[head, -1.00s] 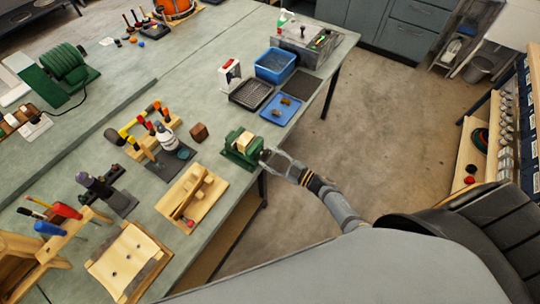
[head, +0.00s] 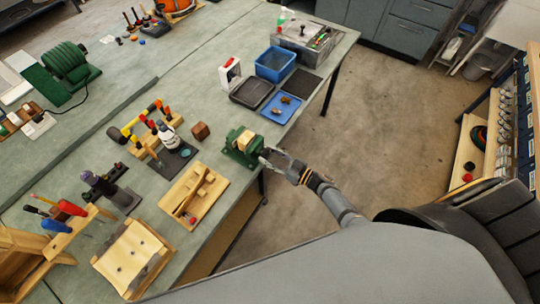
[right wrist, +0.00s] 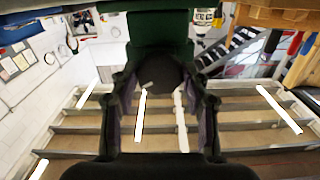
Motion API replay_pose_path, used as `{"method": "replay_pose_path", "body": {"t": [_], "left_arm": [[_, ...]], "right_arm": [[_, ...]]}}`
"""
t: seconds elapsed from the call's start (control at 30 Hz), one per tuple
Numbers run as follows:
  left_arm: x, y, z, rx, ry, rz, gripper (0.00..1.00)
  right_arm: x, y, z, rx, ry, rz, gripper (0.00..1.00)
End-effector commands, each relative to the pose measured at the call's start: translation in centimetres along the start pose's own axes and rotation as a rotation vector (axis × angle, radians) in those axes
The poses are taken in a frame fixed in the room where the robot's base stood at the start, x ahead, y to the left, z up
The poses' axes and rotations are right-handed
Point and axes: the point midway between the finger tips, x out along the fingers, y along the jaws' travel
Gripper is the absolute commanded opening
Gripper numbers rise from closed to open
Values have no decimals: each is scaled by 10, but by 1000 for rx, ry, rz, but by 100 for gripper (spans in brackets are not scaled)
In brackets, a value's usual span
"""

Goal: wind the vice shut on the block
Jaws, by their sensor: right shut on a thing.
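The green vice (head: 237,155) stands at the bench's near edge in the head view, with a pale wooden block (head: 245,140) between its jaws. I cannot tell whether the jaws touch the block. My right gripper (head: 267,155) is at the vice's outer end, beyond the bench edge. In the right wrist view the gripper (right wrist: 160,92) has its two fingers on either side of a dark round handle (right wrist: 160,70), shut on it. The green vice body (right wrist: 160,28) rises behind the handle. My left gripper is out of view.
A wooden tray with a tool (head: 193,196) and a brown cube (head: 200,131) are near the vice. Open floor (head: 350,130) is right of the bench.

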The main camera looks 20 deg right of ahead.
Motion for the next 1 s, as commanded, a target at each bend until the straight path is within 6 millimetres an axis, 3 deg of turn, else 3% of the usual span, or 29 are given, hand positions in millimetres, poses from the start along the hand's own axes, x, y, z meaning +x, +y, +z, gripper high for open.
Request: {"method": "replay_pose_path", "body": {"t": [0.33, 0.37, 0.5, 0.83, 1.0], "left_arm": [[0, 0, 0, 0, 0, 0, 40], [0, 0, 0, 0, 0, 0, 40], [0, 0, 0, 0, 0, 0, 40], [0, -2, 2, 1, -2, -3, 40], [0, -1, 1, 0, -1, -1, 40]], "right_arm": [[-5, -1, 7, 5, -16, 1, 15], [-5, -1, 7, 5, -16, 1, 51], [-3, -1, 5, 4, -11, 1, 70], [-1, 0, 1, 1, -4, 0, 70], [-2, -2, -16, -2, -4, -2, 70]]}}
